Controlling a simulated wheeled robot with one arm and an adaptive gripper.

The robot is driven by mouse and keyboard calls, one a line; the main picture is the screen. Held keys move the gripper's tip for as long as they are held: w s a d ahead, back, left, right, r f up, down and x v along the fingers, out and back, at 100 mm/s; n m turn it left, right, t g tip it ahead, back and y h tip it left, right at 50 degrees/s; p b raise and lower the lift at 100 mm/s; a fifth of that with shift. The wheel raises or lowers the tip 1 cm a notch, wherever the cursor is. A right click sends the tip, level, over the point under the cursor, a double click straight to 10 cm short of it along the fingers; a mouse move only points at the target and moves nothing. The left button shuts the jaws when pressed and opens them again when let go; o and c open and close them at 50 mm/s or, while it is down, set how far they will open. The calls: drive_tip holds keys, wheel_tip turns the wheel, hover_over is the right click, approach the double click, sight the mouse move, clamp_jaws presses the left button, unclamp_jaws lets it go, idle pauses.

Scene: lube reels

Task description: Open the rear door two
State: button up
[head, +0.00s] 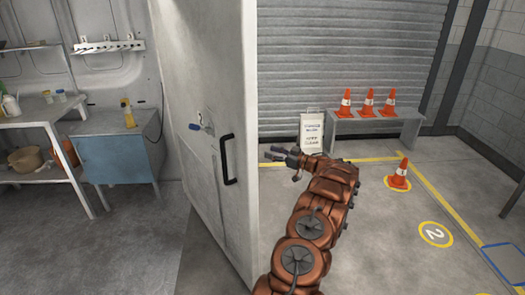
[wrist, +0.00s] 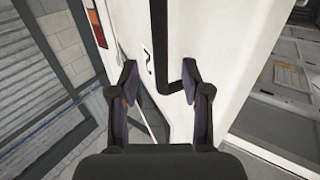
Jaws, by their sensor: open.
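A tall white door panel (head: 205,75) stands in the middle of the head view. It has a black bar handle (head: 228,160) near its right edge and a blue-ended latch (head: 202,127) to the upper left of the handle. My gripper (head: 287,158) is right of the panel's edge, fingers pointing left. In the wrist view my gripper (wrist: 160,80) is open, facing a white panel (wrist: 215,50). A black bar (wrist: 160,40) runs down between the fingers and bends right near the right fingertip. Contact cannot be told.
A workbench (head: 45,110) and a blue cabinet (head: 120,158) stand at left. A low bench (head: 375,128) with orange cones is at the back right, and a single cone (head: 400,175) stands on the floor. A sign (head: 312,130) stands by the shutter. The right floor is mostly clear.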

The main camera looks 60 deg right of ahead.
drive_tip(key=shift+s, duration=1.85)
drive_tip(key=shift+c, duration=0.3)
